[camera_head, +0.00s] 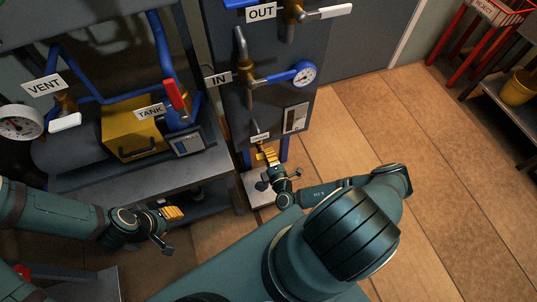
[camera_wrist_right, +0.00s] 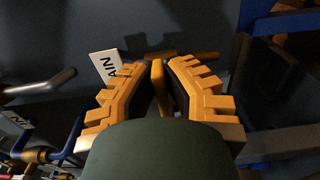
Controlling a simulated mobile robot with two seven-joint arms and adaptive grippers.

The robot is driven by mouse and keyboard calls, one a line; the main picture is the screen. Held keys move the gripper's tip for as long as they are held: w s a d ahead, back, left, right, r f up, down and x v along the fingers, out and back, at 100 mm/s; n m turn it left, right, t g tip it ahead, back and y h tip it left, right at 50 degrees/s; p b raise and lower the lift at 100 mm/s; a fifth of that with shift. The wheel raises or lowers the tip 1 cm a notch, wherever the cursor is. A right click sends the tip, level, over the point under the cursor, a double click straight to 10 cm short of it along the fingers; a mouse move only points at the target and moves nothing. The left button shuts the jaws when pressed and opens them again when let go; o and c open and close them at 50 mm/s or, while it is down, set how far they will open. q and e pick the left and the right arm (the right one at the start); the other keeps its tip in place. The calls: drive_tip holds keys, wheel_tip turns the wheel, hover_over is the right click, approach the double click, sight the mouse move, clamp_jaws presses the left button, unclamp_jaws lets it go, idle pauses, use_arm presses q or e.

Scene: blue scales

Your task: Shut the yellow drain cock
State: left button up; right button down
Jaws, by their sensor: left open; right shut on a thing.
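The yellow drain cock's lever (camera_wrist_right: 157,76) stands between the orange fingers of my right gripper (camera_wrist_right: 158,90) in the right wrist view. The fingers are shut on it from both sides. In the head view my right gripper (camera_head: 268,156) is at the foot of the dark panel, just below the small sign (camera_head: 260,138), and hides most of the cock. My left gripper (camera_head: 171,212) is open and empty, low in front of the grey bench.
The bench (camera_head: 85,183) at left holds a tank with a red handle (camera_head: 175,95). Wooden floor (camera_head: 420,150) at right is clear.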

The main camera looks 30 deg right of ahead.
idle(0.3)
drive_tip(key=c, duration=1)
unclamp_jaws()
drive_tip(key=shift+w, duration=0.1)
drive_tip(key=shift+c, duration=0.2)
drive_tip(key=v, duration=1.2)
